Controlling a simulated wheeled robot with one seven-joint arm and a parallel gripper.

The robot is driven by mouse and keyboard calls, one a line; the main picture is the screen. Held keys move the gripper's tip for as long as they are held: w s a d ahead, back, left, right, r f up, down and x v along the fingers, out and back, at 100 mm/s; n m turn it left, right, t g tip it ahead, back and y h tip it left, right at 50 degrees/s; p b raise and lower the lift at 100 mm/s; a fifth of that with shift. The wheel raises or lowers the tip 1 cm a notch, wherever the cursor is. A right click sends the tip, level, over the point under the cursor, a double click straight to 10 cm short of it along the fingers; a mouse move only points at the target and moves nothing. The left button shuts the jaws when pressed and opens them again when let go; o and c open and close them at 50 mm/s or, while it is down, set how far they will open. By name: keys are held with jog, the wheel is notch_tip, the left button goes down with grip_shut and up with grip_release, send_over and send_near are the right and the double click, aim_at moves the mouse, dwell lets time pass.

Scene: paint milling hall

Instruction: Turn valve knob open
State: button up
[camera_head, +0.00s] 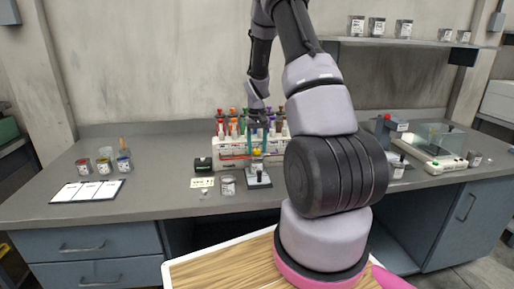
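A small yellow knob (256,153) shows on top of a small stand with a grey base plate (258,179), near the middle of the bench. It looks like the valve knob, but it is too small to tell how far it is turned. My gripper (257,125) points down just above the yellow knob, in front of the rack of coloured tubes. Its fingers are small and dark against the tubes, so I cannot tell whether they are open or touch anything. My arm hides the bench just right of the stand.
A rack (230,148) of coloured-top tubes stands behind the stand. A glass jar (227,185) and a black box (202,165) are to its left. A balance (431,154) stands right. The bench front-left is clear.

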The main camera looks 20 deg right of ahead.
aim_at(257, 149)
dwell(0.3)
notch_tip(257, 149, up, 11)
dwell(0.5)
jog(key=shift+f, duration=0.1)
